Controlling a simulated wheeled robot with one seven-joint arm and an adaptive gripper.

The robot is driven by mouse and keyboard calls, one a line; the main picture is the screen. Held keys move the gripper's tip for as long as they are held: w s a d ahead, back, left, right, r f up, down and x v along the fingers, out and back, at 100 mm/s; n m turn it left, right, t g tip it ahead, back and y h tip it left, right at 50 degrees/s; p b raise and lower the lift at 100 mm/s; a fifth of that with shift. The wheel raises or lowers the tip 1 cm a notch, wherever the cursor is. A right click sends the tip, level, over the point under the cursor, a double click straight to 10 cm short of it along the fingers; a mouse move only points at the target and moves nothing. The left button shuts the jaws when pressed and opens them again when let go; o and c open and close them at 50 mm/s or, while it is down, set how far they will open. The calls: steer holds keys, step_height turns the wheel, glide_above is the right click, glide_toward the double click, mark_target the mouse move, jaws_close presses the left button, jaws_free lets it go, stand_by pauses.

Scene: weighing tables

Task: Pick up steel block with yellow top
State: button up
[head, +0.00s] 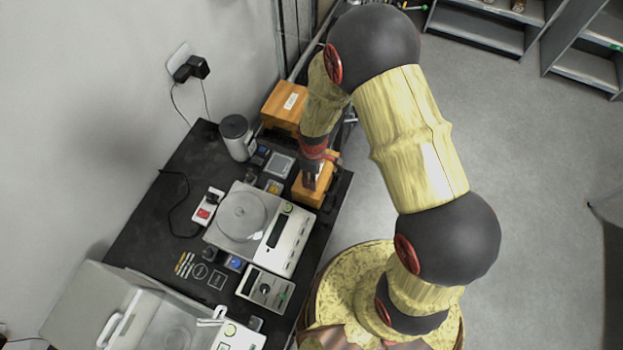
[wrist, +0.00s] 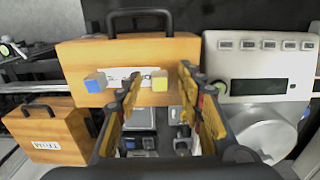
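The steel block with yellow top (wrist: 159,80) shows in the wrist view as a small cube with a yellow face, against the large wooden box (wrist: 185,55). My gripper (wrist: 159,82) is open, with one finger at each side of the block in that view; I see no clear contact. In the head view my gripper (head: 312,181) points down over the wooden box (head: 318,196), and I cannot make out the block there. A similar cube with a blue face (wrist: 95,83) sits left of the left finger in the wrist view.
A balance (head: 288,245) with a round pan stands close beside the box. Small pieces, one yellow (head: 273,187), lie left of the box. A second wooden box (head: 283,105) and a grey cylinder (head: 237,137) stand behind. The black table's (head: 150,225) left part has clear room.

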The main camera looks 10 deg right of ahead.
steer(key=shift+c, duration=0.8)
steer(key=c, duration=0.7)
jaws_close()
